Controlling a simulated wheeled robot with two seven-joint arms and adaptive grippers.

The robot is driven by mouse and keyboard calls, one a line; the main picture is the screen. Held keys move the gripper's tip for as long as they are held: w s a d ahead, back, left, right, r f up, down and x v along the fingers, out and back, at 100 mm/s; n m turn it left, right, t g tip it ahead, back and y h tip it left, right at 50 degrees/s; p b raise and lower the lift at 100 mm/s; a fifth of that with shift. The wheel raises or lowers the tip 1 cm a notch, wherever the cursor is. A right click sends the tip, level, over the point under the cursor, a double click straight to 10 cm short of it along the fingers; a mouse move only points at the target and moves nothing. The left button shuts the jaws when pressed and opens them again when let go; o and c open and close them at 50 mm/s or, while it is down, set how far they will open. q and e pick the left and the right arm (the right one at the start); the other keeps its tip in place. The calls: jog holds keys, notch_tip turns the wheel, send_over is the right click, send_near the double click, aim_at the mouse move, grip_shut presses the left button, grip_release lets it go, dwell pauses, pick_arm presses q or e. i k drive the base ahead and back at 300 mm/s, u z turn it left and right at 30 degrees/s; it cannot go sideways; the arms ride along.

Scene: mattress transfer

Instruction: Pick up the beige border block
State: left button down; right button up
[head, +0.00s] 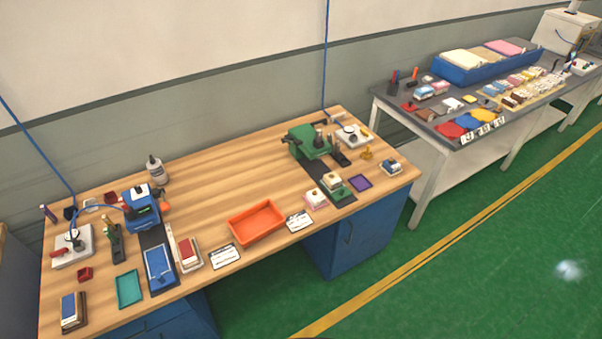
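I cannot single out the beige border block for certain at this size. Several small beige and pale pieces lie on a tan mat (515,104) on the grey table at the upper right. A small cream-topped block (332,180) sits by the green machine on the wooden workbench. Another pale block with a pinkish base (316,198) is just left of it. Neither of my grippers shows in the head view.
The wooden workbench (215,185) holds an orange tray (257,222), a blue machine (141,208) and a green machine (309,141). The grey table (385,90) behind bears a blue bin (455,75) of coloured slabs. Green floor (450,270) is clear in front.

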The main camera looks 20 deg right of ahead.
aim_at(335, 182)
jog(key=u, duration=0.05)
jog(key=i, duration=0.95)
jog(key=z, duration=0.35)
